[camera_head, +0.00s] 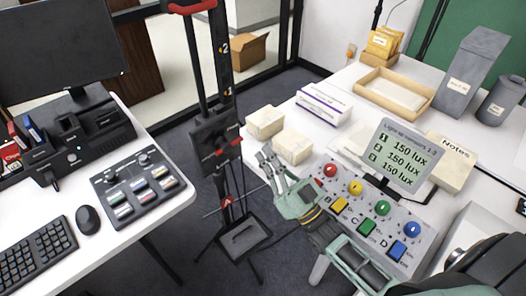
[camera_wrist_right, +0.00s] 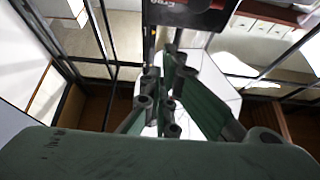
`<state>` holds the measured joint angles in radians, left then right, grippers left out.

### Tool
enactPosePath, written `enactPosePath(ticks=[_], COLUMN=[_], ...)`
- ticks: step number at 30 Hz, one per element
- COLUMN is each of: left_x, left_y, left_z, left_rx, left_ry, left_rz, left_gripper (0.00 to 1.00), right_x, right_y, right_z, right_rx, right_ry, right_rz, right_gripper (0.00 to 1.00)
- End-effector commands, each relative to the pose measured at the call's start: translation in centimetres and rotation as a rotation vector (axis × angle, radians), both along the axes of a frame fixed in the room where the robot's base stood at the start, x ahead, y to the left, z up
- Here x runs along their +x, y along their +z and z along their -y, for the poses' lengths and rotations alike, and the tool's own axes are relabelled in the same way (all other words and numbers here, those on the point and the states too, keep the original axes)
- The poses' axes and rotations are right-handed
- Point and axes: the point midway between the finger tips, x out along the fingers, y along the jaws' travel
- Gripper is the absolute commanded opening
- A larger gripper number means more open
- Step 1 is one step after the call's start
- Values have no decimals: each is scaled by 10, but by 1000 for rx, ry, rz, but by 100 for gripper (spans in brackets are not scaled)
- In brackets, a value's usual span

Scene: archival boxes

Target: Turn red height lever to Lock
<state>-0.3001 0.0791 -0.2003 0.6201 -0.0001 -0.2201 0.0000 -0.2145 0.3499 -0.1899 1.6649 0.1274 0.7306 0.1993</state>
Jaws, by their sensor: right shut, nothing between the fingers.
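A black column stand (camera_head: 224,85) rises from the floor between the two desks. A black box (camera_head: 214,135) is mounted on it, with a red lever (camera_head: 229,150) across its lower front. I cannot read the lever's setting. My right gripper (camera_head: 267,158) is to the right of the box, apart from the lever, with its fingers shut and empty. In the right wrist view the gripper (camera_wrist_right: 164,98) points toward the black box (camera_wrist_right: 190,16), whose red part (camera_wrist_right: 217,4) shows at the top edge. My left gripper is not in view.
The light-control panel (camera_head: 365,222) with coloured knobs and a lux display (camera_head: 400,157) lies beside my right arm. Cream boxes (camera_head: 293,147) stand on the right desk near the gripper. The left desk holds a button panel (camera_head: 138,186). Floor shows between the desks.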

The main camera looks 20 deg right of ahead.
Motion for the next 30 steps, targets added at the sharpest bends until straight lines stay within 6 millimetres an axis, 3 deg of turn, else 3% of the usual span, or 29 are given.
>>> enactPosePath(ticks=[11, 13, 18, 30], left_x=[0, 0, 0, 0], left_y=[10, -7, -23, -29], left_z=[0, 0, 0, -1], left_rx=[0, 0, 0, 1], left_ry=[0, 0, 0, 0], left_rz=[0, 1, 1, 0], left_gripper=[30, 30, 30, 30], right_x=[67, 69, 72, 74], right_y=[45, 24, 9, 2], right_z=[-24, -25, -26, -27], right_rx=[2, 1, 1, 1], right_ry=[0, 0, 1, 1], right_rz=[5, -5, 0, 0], right_gripper=[0, 0, 0, 0])
